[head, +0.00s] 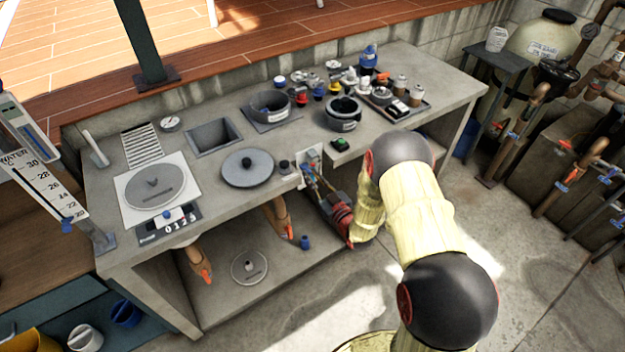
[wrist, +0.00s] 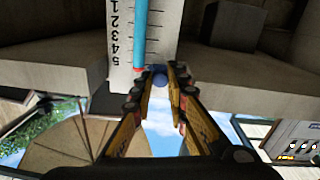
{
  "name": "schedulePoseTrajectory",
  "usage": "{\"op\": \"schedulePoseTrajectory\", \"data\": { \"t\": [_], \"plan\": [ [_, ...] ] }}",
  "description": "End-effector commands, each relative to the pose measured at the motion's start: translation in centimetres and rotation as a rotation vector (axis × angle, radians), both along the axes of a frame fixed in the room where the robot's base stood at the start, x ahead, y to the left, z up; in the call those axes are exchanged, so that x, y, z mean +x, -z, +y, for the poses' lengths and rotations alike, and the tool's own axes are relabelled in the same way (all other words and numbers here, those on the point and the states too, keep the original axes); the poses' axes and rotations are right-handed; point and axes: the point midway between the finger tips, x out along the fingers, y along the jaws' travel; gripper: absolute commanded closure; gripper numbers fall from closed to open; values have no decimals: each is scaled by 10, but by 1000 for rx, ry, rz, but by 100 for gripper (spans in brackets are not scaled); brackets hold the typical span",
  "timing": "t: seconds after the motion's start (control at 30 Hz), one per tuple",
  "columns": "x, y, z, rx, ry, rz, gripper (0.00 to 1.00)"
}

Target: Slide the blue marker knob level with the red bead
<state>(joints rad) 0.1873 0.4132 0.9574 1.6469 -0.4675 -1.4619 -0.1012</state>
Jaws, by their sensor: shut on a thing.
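The blue marker knob (wrist: 159,80) sits between my gripper's fingertips (wrist: 158,72) in the wrist view; my gripper is shut on it. Behind it is a white scale plate (wrist: 163,35) with numbers that appear upside down. To the left of the knob runs a light blue tube (wrist: 140,30) with a small red bead (wrist: 138,69) at its lower end in the picture. The bead is close to the knob's height in this tilted view; I cannot tell if they are exactly level. In the head view my gripper (head: 311,174) is at the counter's front, and the knob is hidden.
The grey counter (head: 218,100) carries a round lid (head: 248,168), a scale (head: 158,187) and several pots and bottles. A larger water gauge (head: 45,180) stands at the left. Concrete ledges (wrist: 50,65) flank the plate in the wrist view. Pipes with valves (head: 555,185) stand at right.

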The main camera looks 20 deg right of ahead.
Motion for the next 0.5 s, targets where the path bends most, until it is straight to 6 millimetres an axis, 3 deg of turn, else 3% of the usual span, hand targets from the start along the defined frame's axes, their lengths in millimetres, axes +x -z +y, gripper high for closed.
{"op": "schedulePoseTrajectory", "data": {
  "t": [0.07, 0.1, 0.43, 0.5],
  "plan": [
    [-1, 2, 1, 0, -2, 3, 100],
    [-1, 2, 1, 0, -2, 3, 84],
    [0, 2, 0, 0, -1, 2, 66],
    [0, 2, 0, 0, -1, 2, 66]
  ]
}}
